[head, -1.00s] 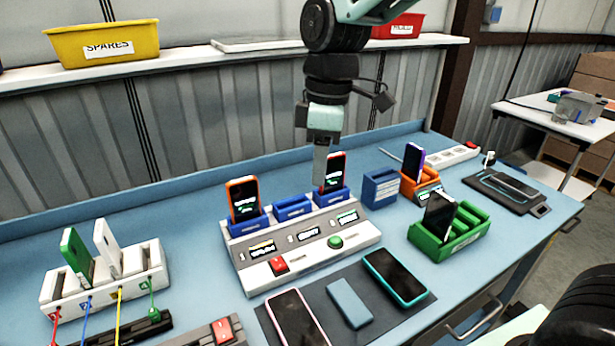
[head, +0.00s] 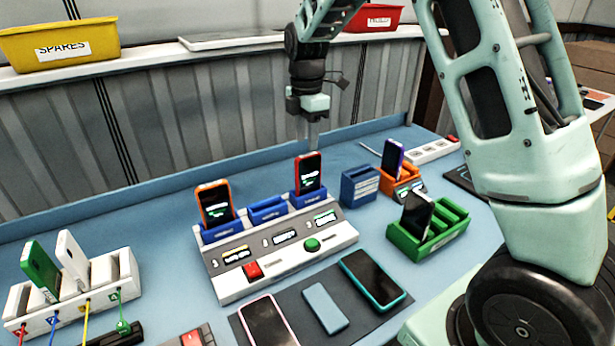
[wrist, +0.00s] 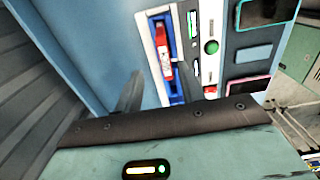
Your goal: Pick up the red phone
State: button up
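The red phone (head: 309,174) stands upright in the right-hand blue slot of a white-and-grey charging console (head: 280,252). Its dark screen faces the head camera. It also shows in the wrist view (wrist: 162,50), seen from above in its blue slot. My gripper (head: 313,138) hangs pointing down, just above and slightly right of the phone's top in the head view. In the wrist view my gripper's two fingers (wrist: 157,88) are apart, with nothing between them; the phone lies beyond their tips.
An orange phone (head: 214,203) stands in the console's left slot; the middle slot is empty. A blue box (head: 360,186) and an orange holder with a purple phone (head: 392,157) stand to the right. A green rack (head: 428,238) and several flat phones lie nearer. The wall is close behind.

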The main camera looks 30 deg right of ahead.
aim_at(308, 155)
notch_tip(308, 155, down, 3)
jog(key=shift+r, duration=0.2)
jog(key=f+p, duration=0.1)
jog(key=f, duration=0.1)
jog(key=s+f+p, duration=0.1)
jog(key=f, duration=0.1)
jog(key=shift+p, duration=0.3)
jog(key=shift+f, duration=0.6)
jog(key=shift+w, duration=0.1)
grip_shut()
